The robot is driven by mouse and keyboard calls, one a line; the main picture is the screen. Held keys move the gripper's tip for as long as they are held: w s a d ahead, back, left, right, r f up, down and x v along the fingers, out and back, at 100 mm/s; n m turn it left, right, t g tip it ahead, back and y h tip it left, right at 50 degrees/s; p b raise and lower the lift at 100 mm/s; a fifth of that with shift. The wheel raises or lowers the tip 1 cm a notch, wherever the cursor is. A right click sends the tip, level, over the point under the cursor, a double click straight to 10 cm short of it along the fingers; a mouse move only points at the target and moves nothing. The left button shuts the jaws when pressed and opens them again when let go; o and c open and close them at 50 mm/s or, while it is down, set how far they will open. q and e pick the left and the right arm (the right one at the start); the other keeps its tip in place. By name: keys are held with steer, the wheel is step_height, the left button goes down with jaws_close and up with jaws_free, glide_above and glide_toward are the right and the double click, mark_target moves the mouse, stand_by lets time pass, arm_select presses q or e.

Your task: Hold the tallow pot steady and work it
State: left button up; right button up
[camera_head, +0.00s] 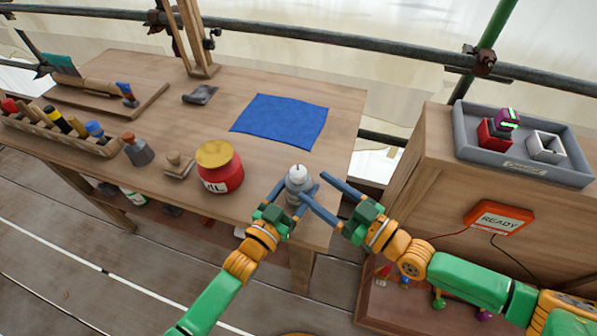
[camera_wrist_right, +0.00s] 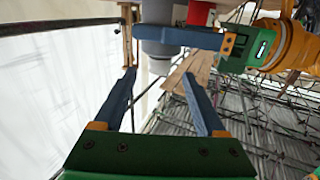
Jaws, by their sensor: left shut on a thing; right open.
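A small grey pot (camera_head: 298,178) with a pale, knobbed top, which I take to be the tallow pot, is upright at the front right corner of the workbench. My left gripper (camera_head: 293,194) is shut on it from the front. My right gripper (camera_head: 313,186) is open and empty just right of the pot, its fingers pointing towards it. In the right wrist view, the open blue fingers (camera_wrist_right: 160,88) have nothing between them. The grey pot (camera_wrist_right: 158,47) shows beyond them, with a left finger across it. The fingers partly hide the pot's lower part.
A red jar (camera_head: 221,175) with a yellow lid stands left of the pot. A blue cloth (camera_head: 280,121) lies behind. A grey tray (camera_head: 520,166) with small boxes sits on the right cabinet (camera_head: 438,190). An orange READY sign (camera_head: 498,219) is on its front.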

mark_target(304, 178)
steer(key=x, duration=0.6)
steer(key=shift+w+a, duration=0.15)
steer(key=shift+w, duration=0.05)
jaws_close()
